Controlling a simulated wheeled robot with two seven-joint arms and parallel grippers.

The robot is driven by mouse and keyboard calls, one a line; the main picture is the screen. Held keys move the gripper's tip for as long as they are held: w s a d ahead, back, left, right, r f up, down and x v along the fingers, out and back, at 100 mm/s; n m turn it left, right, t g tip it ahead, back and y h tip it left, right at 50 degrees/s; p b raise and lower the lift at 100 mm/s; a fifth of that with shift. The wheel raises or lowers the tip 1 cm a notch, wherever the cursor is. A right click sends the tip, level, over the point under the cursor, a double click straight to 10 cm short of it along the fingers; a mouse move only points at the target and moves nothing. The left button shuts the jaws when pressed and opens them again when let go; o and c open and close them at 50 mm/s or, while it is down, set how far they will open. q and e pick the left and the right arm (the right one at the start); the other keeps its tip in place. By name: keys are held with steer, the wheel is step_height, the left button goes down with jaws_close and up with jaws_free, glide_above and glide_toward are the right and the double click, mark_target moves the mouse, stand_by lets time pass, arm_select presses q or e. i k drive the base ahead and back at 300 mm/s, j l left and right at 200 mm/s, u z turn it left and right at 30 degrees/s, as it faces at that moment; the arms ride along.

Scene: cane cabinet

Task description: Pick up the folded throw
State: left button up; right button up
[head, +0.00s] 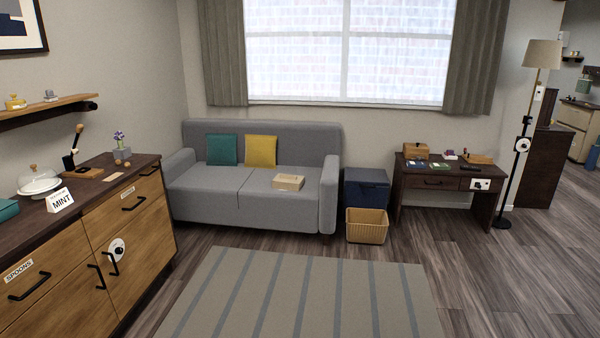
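A flat beige block-shaped item (288,182), which looks like the folded throw, lies on the right seat cushion of the grey sofa (225,190). It is small in the head view, so its folds are hard to make out. Its top and front side show, and nothing covers it. Neither of my grippers is in the head view.
A teal cushion (222,150) and a yellow cushion (261,151) lean on the sofa back. A wicker basket (367,226) and dark blue bin (366,188) stand right of the sofa. A wooden cabinet (130,225) stands at left. The striped rug (300,295) is clear.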

mark_target(294, 182)
steer(key=i+u, duration=0.1)
steer(key=i, duration=2.5)
